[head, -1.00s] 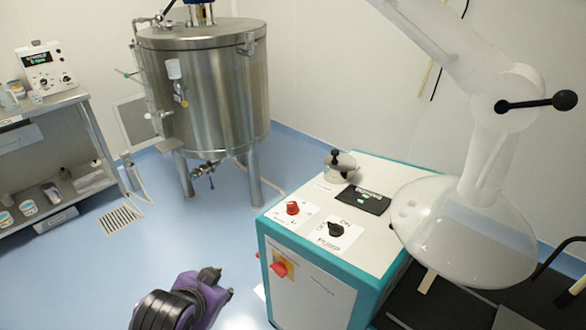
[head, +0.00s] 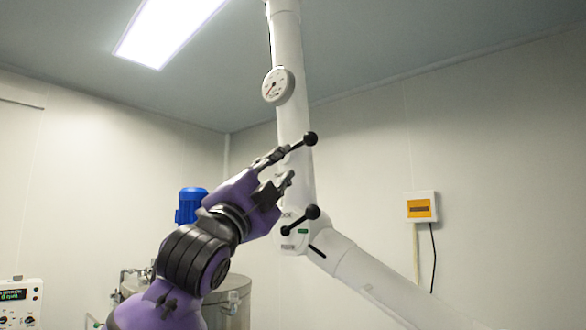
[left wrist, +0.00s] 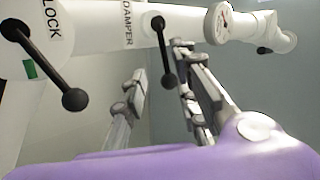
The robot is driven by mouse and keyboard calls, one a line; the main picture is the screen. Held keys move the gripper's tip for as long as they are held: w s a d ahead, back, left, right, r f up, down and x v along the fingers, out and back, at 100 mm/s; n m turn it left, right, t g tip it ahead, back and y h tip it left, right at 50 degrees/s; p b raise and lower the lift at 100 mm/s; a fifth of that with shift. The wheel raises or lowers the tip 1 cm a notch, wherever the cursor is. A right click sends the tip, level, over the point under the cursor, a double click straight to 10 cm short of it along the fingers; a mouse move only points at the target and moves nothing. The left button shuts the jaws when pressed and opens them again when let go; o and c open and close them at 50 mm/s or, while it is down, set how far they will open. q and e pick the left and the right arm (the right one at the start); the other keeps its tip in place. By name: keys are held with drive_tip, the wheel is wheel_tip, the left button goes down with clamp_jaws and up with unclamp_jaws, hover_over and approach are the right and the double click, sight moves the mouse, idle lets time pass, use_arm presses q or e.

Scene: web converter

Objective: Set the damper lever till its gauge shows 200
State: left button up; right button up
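The damper lever (head: 301,144) is a short black rod with ball ends on the upright white duct arm, beside the "DAMPER" label in the left wrist view, where the lever (left wrist: 163,50) hangs down. Its round white gauge (head: 278,86) sits higher on the duct. The gauge also shows in the left wrist view (left wrist: 221,22) with a red needle, but its reading is too small to tell. My left gripper (head: 284,165) is open, its fingers near the lever. In the left wrist view the lever appears between the open fingers (left wrist: 162,65); I cannot tell whether they touch it. My right gripper is out of view.
A second black lever (head: 300,221), labelled "LOCK" in the left wrist view, sits below at the duct joint. A white duct section (head: 375,282) slopes down right. A steel tank with a blue motor (head: 190,205) stands behind my arm. A yellow-white box (head: 421,207) hangs on the right wall.

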sight(295, 147)
use_arm(q)
drive_tip(key=x, duration=0.7)
drive_tip(key=shift+s+r+p, duration=0.3)
drive_tip(key=shift+r, duration=0.05)
drive_tip(key=shift+w+d+r, duration=0.15)
drive_tip(key=shift+w+r, duration=0.15)
drive_tip(key=shift+w, duration=0.15)
clamp_jaws()
